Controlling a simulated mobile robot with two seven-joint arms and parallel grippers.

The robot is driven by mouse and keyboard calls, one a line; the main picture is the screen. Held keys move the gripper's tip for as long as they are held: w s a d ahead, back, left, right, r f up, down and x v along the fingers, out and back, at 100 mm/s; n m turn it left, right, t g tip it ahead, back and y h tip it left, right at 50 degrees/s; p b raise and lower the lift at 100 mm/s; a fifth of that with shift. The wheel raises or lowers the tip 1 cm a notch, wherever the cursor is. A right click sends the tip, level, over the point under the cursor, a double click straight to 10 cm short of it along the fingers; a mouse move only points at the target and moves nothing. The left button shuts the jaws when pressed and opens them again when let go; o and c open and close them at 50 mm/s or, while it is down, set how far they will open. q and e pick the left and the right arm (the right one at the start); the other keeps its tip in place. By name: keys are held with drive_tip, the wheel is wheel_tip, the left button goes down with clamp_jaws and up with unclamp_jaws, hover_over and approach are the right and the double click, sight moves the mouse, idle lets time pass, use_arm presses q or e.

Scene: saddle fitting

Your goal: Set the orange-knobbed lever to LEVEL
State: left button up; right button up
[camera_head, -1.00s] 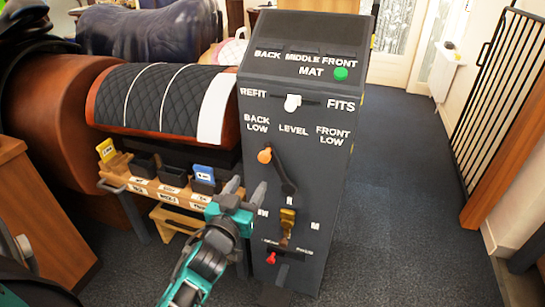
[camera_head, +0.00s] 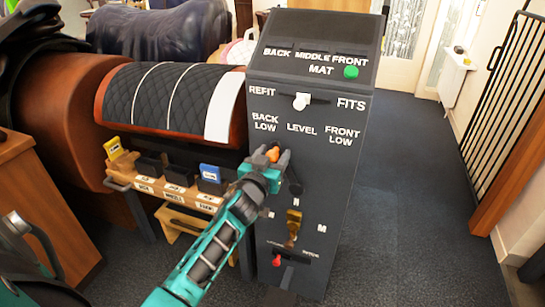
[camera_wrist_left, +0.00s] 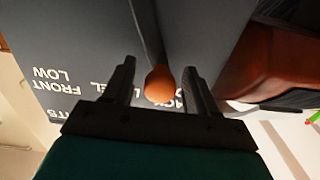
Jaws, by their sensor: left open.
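The orange-knobbed lever (camera_head: 273,154) is on the front of the dark grey panel (camera_head: 345,150). Its knob points up and left, under the BACK LOW label (camera_head: 265,122). The LEVEL label (camera_head: 301,127) is to its right, then FRONT LOW. My left gripper (camera_head: 272,160) is open at the knob. In the left wrist view the orange knob (camera_wrist_left: 159,84) sits between the two spread fingers, with a gap visible at the left finger and a smaller one at the right. The gripper hides part of the lever's arm in the head view. My right gripper is not in view.
The panel also has a white knob (camera_head: 301,101), a green button (camera_head: 351,72), a brass-coloured lever (camera_head: 293,225) and a red knob (camera_head: 277,261). A wooden rack (camera_head: 165,189) with yellow and blue tags stands left. Open carpet (camera_head: 410,200) lies right.

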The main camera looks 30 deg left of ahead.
use_arm(q)
clamp_jaws()
idle(0.5)
